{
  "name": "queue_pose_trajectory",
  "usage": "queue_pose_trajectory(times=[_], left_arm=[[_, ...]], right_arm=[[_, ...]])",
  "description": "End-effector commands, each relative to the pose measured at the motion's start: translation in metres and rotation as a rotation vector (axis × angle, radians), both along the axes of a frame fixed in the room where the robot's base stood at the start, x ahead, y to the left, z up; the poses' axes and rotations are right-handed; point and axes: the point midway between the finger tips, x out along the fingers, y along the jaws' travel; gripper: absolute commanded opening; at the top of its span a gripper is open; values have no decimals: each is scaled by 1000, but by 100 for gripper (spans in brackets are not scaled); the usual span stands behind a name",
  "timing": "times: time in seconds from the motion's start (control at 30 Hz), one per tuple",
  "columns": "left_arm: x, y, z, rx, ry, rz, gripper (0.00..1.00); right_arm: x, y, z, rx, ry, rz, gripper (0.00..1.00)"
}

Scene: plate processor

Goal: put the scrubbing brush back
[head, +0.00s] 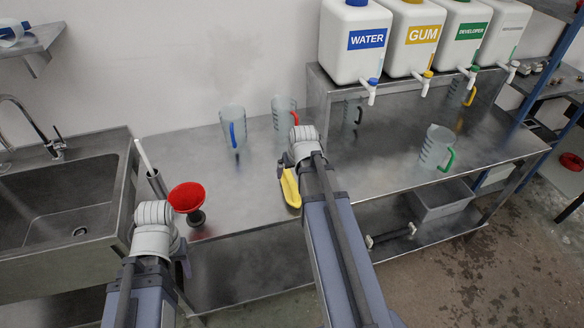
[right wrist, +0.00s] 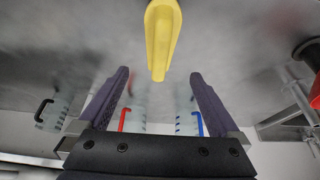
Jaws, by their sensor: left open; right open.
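A yellow piece (head: 290,188), which I take to be the scrubbing brush, lies on the steel table beside my right wrist; no bristles show. In the right wrist view the yellow brush (right wrist: 160,35) has its narrow end close to the gap between my open, empty right gripper's (right wrist: 160,76) fingertips. I cannot tell its depth relative to them.
A red funnel-shaped item (head: 187,196) and a holder with a white stick (head: 145,155) stand by the sink (head: 95,160). Measuring jugs stand behind the brush (head: 233,128) and to the right (head: 436,148). Labelled canisters (head: 355,42) stand on a raised shelf.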

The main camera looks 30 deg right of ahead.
Motion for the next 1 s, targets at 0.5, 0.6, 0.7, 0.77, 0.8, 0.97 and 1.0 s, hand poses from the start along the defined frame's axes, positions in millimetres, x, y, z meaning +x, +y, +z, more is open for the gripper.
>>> queue_pose_trajectory(times=[0.5, 0.6, 0.7, 0.77, 0.8, 0.97, 1.0], left_arm=[[0, 0, 8, 0, 0, 0, 50], [0, 0, 8, 0, 0, 0, 50], [0, 0, 8, 0, 0, 0, 50], [0, 0, 8, 0, 0, 0, 50], [0, 0, 8, 0, 0, 0, 50], [0, 0, 8, 0, 0, 0, 50], [0, 0, 8, 0, 0, 0, 50]], right_arm=[[-5, 24, 6, 4, 24, 36, 99], [-12, 71, 2, 6, 78, 111, 99], [-30, 133, -2, 2, 158, 212, 99], [-44, 168, -4, -7, 206, 271, 99], [-54, 189, -6, -15, 239, 310, 99], [-97, 253, -8, -58, 350, 434, 99], [-106, 264, -8, -70, 370, 458, 99]])
